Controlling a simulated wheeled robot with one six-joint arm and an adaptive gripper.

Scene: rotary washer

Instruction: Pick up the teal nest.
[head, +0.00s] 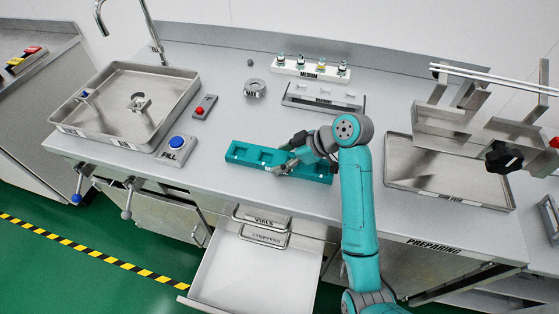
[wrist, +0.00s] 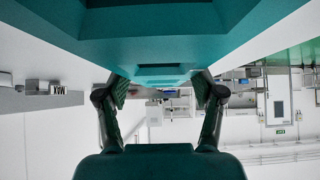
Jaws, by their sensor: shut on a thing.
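The teal nest (head: 246,154) is a long block with square recesses, near the front edge of the counter in the head view. My gripper (head: 283,166) is at its middle, with its fingers shut on it. In the wrist view the nest (wrist: 160,50) fills the top of the picture, and the two dark fingers of my gripper (wrist: 160,92) reach up to it from both sides. Whether the nest rests on the counter or hangs just above it I cannot tell. My gripper and arm hide part of its right half.
An open drawer (head: 255,275) juts out below the nest. A FILL box with a blue button (head: 176,146) stands to the left, near the sink tray (head: 88,120). Behind are a MEDIUM rack (head: 310,69) and a metal rack (head: 323,98). A tray (head: 420,180) lies to the right.

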